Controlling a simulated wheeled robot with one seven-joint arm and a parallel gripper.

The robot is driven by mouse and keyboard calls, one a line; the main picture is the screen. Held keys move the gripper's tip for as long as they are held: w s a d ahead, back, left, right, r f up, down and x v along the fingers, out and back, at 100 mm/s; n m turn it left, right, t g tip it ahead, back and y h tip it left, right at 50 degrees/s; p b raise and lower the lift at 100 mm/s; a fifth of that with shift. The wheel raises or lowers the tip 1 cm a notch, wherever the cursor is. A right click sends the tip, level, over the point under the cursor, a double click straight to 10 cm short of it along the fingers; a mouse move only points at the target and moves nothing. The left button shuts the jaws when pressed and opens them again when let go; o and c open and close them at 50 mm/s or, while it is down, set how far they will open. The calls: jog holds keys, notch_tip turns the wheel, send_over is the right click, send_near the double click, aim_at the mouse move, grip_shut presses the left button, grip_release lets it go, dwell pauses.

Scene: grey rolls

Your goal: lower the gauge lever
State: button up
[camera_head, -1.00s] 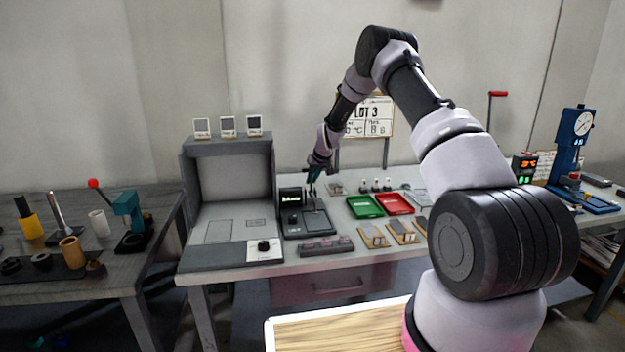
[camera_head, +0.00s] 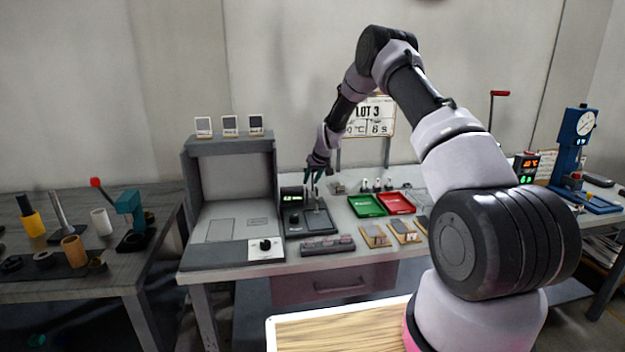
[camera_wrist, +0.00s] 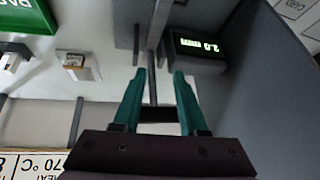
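The gauge (camera_head: 292,222) is a dark unit on the grey bench, with a small lit display (camera_head: 291,195). In the wrist view the display (camera_wrist: 199,46) reads 2.0 mm. My gripper (camera_head: 318,178) is just above the gauge. In the wrist view its two teal fingers (camera_wrist: 157,72) are apart. A thin grey rod (camera_wrist: 152,60), apparently part of the gauge, runs into the gap between them. No firm contact with it shows. A dark piece lies between the fingers nearer the palm; I cannot tell what it is. The lever's handle is not clearly made out.
A grey booth (camera_head: 230,145) stands left of the gauge. A green tray (camera_head: 366,206) and a red tray (camera_head: 397,203) lie to its right. A dark block strip (camera_head: 327,245) lies in front. A lot sign (camera_head: 372,116) stands behind. A blue dial press (camera_head: 575,150) is far right.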

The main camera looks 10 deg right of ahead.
jog(key=shift+r, duration=0.1)
jog(key=s+d+r, duration=0.2)
jog(key=s+r, duration=0.2)
jog(key=s, duration=0.7)
jog(key=shift+r, duration=0.4)
dwell(0.6)
jog(key=shift+s+d, duration=0.15)
jog(key=v, duration=1)
jog(key=shift+r, duration=0.35)
jog(key=shift+s, duration=0.15)
